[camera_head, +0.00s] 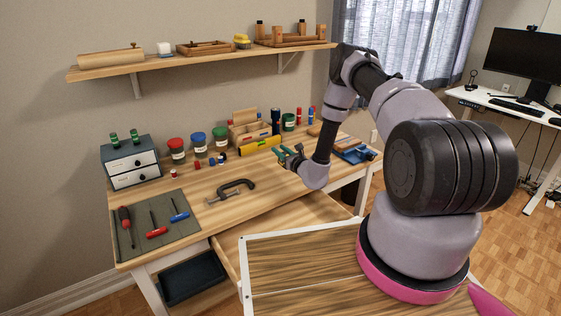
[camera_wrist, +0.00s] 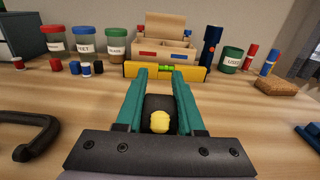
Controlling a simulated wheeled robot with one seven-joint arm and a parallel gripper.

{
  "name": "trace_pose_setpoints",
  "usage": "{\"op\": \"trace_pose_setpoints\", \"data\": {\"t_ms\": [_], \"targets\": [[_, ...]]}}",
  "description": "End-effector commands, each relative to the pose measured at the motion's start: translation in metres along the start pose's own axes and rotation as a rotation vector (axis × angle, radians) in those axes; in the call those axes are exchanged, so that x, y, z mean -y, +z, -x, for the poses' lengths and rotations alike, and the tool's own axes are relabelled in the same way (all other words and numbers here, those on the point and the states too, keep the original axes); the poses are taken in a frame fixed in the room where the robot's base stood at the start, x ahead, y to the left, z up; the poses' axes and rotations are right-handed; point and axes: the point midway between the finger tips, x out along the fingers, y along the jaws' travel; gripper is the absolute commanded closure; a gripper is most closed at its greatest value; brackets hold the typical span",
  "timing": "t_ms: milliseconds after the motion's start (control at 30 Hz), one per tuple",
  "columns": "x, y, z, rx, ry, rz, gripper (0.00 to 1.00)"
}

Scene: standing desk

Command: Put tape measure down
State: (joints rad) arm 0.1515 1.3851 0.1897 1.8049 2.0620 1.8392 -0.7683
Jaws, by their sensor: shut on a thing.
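My gripper (camera_head: 288,153) is over the wooden desk (camera_head: 255,176), in front of the yellow spirit level. In the wrist view its two green fingers (camera_wrist: 159,95) are shut on a dark tape measure (camera_wrist: 159,103) with a yellow patch facing the camera. The tape measure appears held above the desk surface; I cannot tell how large the gap below it is. In the head view the tape measure is too small and too covered by the gripper to make out.
The yellow level (camera_wrist: 120,70) lies ahead, before a wooden organizer (camera_wrist: 155,47). A black clamp (camera_head: 231,191) lies to the left. Lidded jars (camera_head: 199,143) and small coloured pieces stand at the back left. A cork block (camera_wrist: 274,87) is at right. Bare desk lies around the gripper.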

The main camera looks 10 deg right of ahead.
Motion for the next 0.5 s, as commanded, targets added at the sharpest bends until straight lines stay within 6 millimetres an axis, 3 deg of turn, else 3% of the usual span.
{"op": "trace_pose_setpoints", "data": {"t_ms": [300, 500], "targets": [[0.000, -0.040, 0.000, 0.001, 0.001, 0.001, 1.00], [0.000, -0.040, 0.000, 0.001, 0.001, 0.000, 1.00]]}}
